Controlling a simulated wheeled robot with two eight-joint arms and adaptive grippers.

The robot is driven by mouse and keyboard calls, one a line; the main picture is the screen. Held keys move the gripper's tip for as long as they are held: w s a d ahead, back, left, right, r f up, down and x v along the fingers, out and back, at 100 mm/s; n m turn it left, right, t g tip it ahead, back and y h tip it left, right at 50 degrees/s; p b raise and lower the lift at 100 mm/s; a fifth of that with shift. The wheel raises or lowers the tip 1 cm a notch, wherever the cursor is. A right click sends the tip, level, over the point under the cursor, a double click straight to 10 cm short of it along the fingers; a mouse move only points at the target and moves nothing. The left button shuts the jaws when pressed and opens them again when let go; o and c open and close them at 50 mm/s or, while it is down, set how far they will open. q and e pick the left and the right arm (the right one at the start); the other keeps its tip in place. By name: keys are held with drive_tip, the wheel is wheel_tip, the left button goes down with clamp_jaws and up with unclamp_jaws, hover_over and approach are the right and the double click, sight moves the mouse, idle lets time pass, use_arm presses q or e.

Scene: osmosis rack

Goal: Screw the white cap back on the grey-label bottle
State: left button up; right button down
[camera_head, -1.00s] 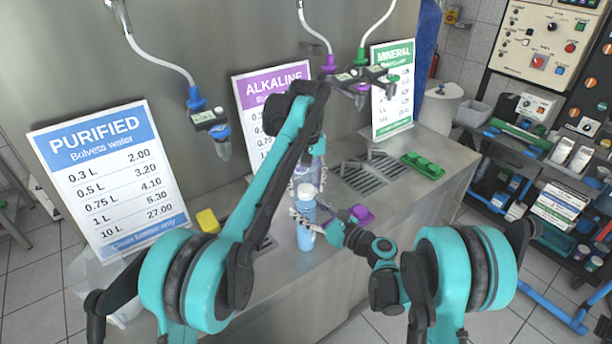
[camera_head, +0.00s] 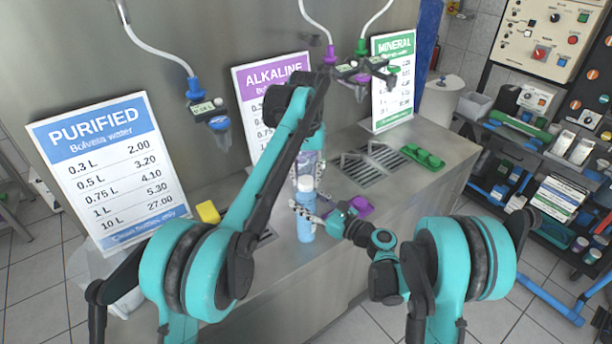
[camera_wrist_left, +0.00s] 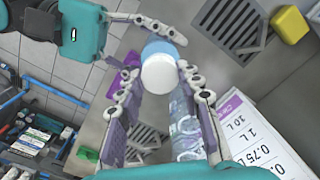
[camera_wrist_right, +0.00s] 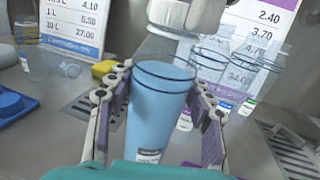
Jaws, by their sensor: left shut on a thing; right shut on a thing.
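The bottle (camera_head: 305,220) is upright, its body pale blue; it also shows in the right wrist view (camera_wrist_right: 158,115), with a clear upper part and a small label low down that I cannot read. My right gripper (camera_head: 312,208) is shut around the bottle's body, a finger on each side. The white cap (camera_wrist_left: 158,75) is between the fingers of my left gripper (camera_wrist_left: 160,80), which is shut on it from above. In the right wrist view the cap (camera_wrist_right: 187,14) is above the bottle's clear neck. I cannot tell whether they touch.
Clear containers (camera_wrist_right: 225,72) stand behind the bottle on the steel counter. A yellow block (camera_head: 208,212), a purple holder (camera_head: 361,207) and a green tray (camera_head: 422,157) lie on the counter. Dispensing nozzles (camera_head: 209,115) hang above. Price signs (camera_head: 110,170) line the back.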

use_arm(q)
drive_tip(key=shift+m, duration=0.3)
drive_tip(key=o, duration=1.3)
drive_tip(key=shift+o, duration=0.2)
wheel_tip(320, 180, up, 8)
drive_tip(key=shift+f, duration=0.25)
use_arm(e)
drive_tip(key=c, duration=0.6)
unclamp_jaws()
